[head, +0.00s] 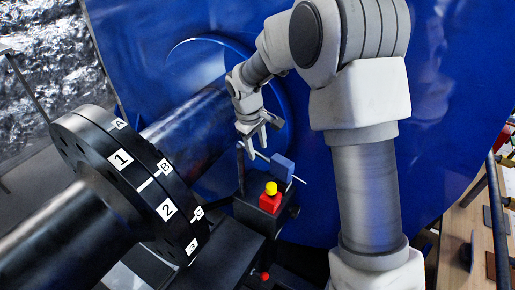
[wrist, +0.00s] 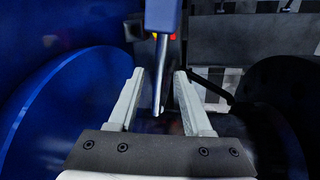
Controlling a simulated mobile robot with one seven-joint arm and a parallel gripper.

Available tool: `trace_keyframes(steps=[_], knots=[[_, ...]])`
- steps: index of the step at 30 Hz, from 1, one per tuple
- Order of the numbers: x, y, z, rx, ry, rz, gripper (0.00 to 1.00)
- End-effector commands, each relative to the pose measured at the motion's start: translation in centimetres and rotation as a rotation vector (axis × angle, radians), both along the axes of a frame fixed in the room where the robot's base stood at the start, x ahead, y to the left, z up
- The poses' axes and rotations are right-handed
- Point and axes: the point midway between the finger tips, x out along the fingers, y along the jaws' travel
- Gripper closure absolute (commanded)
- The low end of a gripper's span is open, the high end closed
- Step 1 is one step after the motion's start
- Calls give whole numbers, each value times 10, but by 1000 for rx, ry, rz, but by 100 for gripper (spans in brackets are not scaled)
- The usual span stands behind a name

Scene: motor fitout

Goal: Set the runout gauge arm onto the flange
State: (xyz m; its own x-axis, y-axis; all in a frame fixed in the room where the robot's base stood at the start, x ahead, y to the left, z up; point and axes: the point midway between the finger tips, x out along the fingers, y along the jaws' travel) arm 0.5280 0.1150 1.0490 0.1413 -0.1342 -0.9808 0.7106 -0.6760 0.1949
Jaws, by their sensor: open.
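The runout gauge arm shows as a blue block (head: 283,168) with a thin metal rod, beside a black post and block right of the flange. In the wrist view its blue body (wrist: 162,14) is at top centre, and its metal rod (wrist: 161,75) points down between my fingers. My gripper (head: 262,142) is open just above and left of the blue block; its spread fingers also show in the wrist view (wrist: 159,85). I see no clear finger contact with the rod. The black flange (head: 120,175) carries white labels with numbers and letters, at left on the shaft.
A red block with a yellow knob (head: 270,196) stands on the black fixture (head: 240,238) close below my gripper. A small red knob (head: 265,276) is lower down. A large blue disc (head: 440,110) fills the background. A wooden bench (head: 465,225) is at far right.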

Motion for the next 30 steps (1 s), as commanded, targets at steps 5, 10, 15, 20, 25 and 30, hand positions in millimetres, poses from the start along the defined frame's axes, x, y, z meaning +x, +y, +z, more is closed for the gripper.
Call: trace_keyframes(steps=[5,10,15,20,25,30], knots=[[1,-2,-10,0,0,1,50],[2,-2,-11,0,0,1,50],[1,-2,-11,0,0,1,65],[1,-2,-11,0,0,1,94],[1,-2,-11,0,0,1,100],[1,-2,-11,0,0,1,100]])
